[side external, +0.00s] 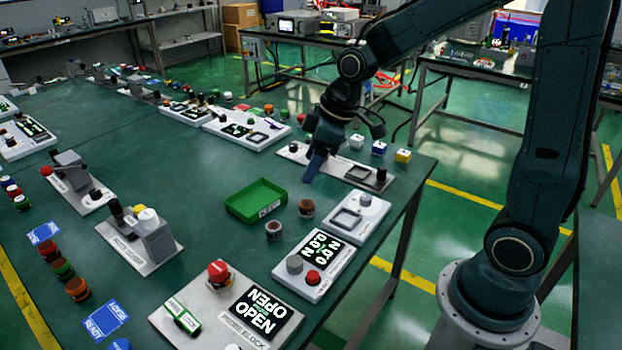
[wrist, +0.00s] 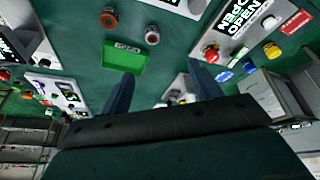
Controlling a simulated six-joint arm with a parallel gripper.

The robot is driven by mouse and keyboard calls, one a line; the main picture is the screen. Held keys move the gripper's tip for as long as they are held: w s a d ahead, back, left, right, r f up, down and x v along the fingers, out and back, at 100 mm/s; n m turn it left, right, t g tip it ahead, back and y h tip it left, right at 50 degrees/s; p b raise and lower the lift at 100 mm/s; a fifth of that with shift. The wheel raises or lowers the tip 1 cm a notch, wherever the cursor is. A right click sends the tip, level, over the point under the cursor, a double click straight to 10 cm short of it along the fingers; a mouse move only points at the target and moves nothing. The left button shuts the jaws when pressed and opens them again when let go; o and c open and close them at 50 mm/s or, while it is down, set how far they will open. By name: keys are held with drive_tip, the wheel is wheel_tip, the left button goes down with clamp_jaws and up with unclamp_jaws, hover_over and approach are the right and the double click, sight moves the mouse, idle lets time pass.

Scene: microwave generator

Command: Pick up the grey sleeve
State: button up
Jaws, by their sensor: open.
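The grey sleeve (side external: 273,231) stands upright on the green table, in front of the green tray; it appears as a short grey ring with a dark, reddish inside. It also shows in the wrist view (wrist: 152,36), near the top, beyond my fingers. A similar brown sleeve (side external: 306,208) stands close beside it. My gripper (side external: 315,168) is over the table behind the sleeves, apart from them and pointing down. In the wrist view my two fingers (wrist: 162,88) are spread wide with nothing held between them.
A green tray (side external: 236,206) lies left of the sleeves. A white panel with a red button (side external: 313,277) and one with a square frame (side external: 346,221) lie right. Bare table lies around the sleeves.

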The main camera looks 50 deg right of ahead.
drive_tip(key=n+y, duration=0.1)
drive_tip(key=n, duration=0.1)
approach(274, 226)
drive_tip(key=v, duration=0.3)
drive_tip(key=shift+w+d+r, duration=0.15)
drive_tip(key=shift+r, duration=0.2)
drive_tip(key=shift+g, duration=0.3)
drive_tip(key=shift+x, duration=4.25)
drive_tip(key=shift+x, duration=2.6)
drive_tip(key=shift+w, duration=0.15)
drive_tip(key=c, duration=1.1)
